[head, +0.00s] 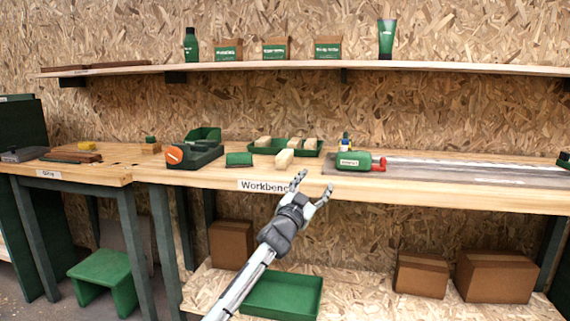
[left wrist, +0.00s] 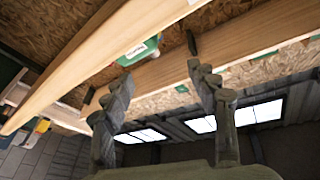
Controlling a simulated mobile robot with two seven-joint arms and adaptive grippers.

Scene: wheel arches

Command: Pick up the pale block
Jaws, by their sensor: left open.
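A pale block (head: 284,159) rests on the workbench (head: 215,178) near its front edge, just in front of a green tray (head: 299,151). More pale blocks sit in that tray, one at its left (head: 263,141) and others at its middle and right. My left gripper (head: 316,182) is open and empty, at the bench's front edge, to the right of and nearer than the single block. In the left wrist view its spread fingers (left wrist: 160,78) have nothing between them, and no pale block can be made out there.
A green and orange device (head: 193,153) and a small green box (head: 239,159) stand to the left. A shelf (head: 300,67) runs above. A green bin (head: 281,296) sits below the bench.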

